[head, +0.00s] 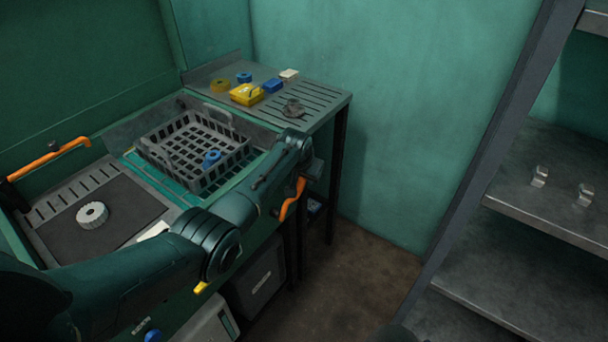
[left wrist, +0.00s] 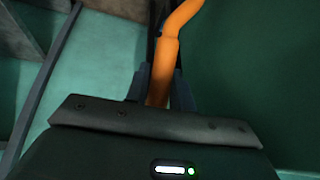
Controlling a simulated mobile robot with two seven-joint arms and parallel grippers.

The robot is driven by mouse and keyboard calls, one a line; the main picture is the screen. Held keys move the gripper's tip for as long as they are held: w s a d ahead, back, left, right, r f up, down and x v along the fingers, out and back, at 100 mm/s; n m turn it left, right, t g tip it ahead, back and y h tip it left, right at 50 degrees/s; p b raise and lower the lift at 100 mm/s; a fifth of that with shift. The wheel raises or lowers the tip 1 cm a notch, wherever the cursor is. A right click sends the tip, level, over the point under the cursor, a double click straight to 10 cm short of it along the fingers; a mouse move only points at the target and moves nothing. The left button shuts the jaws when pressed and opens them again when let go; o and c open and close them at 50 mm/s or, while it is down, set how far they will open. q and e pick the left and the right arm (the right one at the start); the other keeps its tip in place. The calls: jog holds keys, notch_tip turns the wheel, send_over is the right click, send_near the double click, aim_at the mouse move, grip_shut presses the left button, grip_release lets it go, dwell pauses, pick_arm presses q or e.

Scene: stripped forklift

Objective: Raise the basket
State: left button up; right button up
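The grey lattice basket (head: 182,152) sits low in the well of the green machine, with a blue item (head: 211,158) in it. An orange handle (head: 48,159) is on the machine's left side, and a second orange handle (head: 292,199) is at its right front. My left arm reaches across the front, and my left gripper (head: 309,176) is at the right handle. In the left wrist view that orange handle (left wrist: 164,62) passes between the fingers of my left gripper (left wrist: 161,88), which look closed against both its sides. My right gripper is not in view.
A slatted side table (head: 318,98) holds a yellow item (head: 246,94), blue items and a small dark one. A white round piece (head: 92,213) lies on the left counter. Metal shelves (head: 548,200) stand at the right, with clear floor (head: 370,255) between.

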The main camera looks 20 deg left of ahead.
pick_arm(q)
jog(key=o, duration=0.3)
jog(key=shift+o, duration=0.2)
jog(key=p+v, duration=0.2)
jog(key=v, duration=1.1)
jog(key=shift+p, duration=0.4)
